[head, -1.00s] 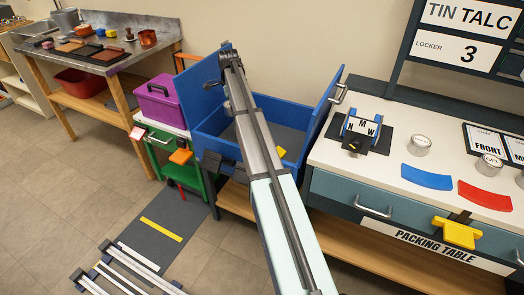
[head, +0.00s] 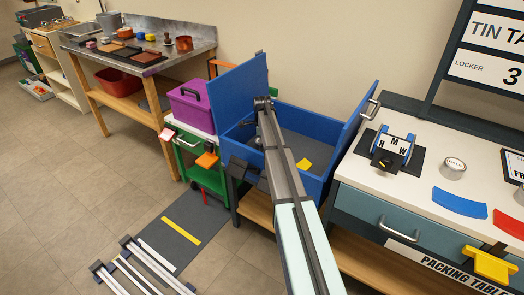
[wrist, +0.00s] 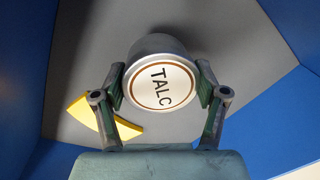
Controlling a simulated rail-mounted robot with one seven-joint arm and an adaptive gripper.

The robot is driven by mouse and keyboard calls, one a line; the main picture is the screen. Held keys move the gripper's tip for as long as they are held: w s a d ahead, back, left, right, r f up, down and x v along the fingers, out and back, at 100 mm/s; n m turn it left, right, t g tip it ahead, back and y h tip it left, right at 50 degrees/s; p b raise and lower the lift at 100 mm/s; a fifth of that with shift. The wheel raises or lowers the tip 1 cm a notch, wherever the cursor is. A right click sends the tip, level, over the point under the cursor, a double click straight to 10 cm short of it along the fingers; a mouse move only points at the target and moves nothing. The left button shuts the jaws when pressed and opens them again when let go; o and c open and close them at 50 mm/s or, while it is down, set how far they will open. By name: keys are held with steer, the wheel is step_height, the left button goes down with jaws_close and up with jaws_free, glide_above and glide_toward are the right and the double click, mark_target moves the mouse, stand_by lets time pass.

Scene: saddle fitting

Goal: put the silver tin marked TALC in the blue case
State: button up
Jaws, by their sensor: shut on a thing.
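The silver tin marked TALC (wrist: 160,84) is between the two fingers of my gripper (wrist: 162,88) in the wrist view, its round white lid with a brown ring facing the camera. My gripper is shut on it. Around and beyond the tin are the grey floor and blue walls of the blue case (wrist: 285,103). In the head view the case (head: 320,126) stands open left of the packing table, and my gripper is at its left part. I cannot tell whether the tin touches the case floor. My arm hides part of the case.
A yellow piece (head: 304,165) lies on the case floor, also in the wrist view (wrist: 88,112). Raised blue panels flank the case. A purple box (head: 192,106) stands to the left. A tin marked BALM (head: 453,168) and a dial block (head: 392,150) are on the packing table.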

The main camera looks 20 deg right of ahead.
steer(key=shift+f, duration=2.2)
steer(key=o, duration=1.3)
steer(key=shift+f, duration=0.1)
steer(key=r, duration=0.8)
steer(key=s+r, duration=0.1)
steer(key=r, duration=0.3)
steer(key=shift+s+a+r, duration=0.1)
steer(key=shift+a, duration=0.15)
